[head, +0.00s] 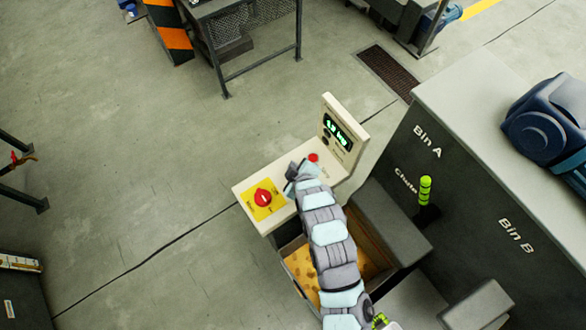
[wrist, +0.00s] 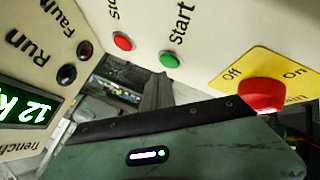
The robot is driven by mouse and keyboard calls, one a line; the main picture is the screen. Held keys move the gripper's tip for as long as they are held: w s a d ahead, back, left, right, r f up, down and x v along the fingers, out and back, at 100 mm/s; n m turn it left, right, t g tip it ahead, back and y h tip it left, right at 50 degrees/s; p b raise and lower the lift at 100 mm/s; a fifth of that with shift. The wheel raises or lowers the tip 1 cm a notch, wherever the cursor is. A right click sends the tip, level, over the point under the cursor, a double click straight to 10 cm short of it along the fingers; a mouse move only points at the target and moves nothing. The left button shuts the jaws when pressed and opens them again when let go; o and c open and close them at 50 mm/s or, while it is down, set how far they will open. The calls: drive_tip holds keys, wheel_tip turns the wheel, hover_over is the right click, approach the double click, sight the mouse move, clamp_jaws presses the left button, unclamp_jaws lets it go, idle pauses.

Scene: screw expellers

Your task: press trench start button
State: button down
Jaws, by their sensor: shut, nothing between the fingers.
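The green Start button (wrist: 169,60) shows in the wrist view on a cream panel, beside its "Start" label. The red Stop button (wrist: 122,41) is to its left. It also shows in the head view (head: 313,157). My gripper (head: 292,178) is shut and empty, over the panel between the Stop button and the yellow switch plate (head: 252,211). It hides the Start button in the head view. The red rotary switch (wrist: 262,96), marked Off and On, is right of the Start button in the wrist view. Contact with the button cannot be told.
An upright display (head: 338,132) with green digits stands behind the panel. Dark Run (wrist: 67,76) and Fault (wrist: 85,49) lamps sit near it. Below is an open bin with yellowish contents (head: 303,270). A dark cabinet (head: 400,165) stands to the right. Open floor lies left.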

drive_tip(key=shift+f+b, duration=0.45)
drive_tip(key=shift+f+b, duration=0.35)
drive_tip(key=shift+f, duration=0.05)
idle(0.6)
drive_tip(key=shift+r, duration=0.1)
drive_tip(key=shift+r+p, duration=0.4)
drive_tip(key=shift+r, duration=0.35)
drive_tip(key=shift+r+p, duration=1.35)
drive_tip(key=shift+r, duration=1.2)
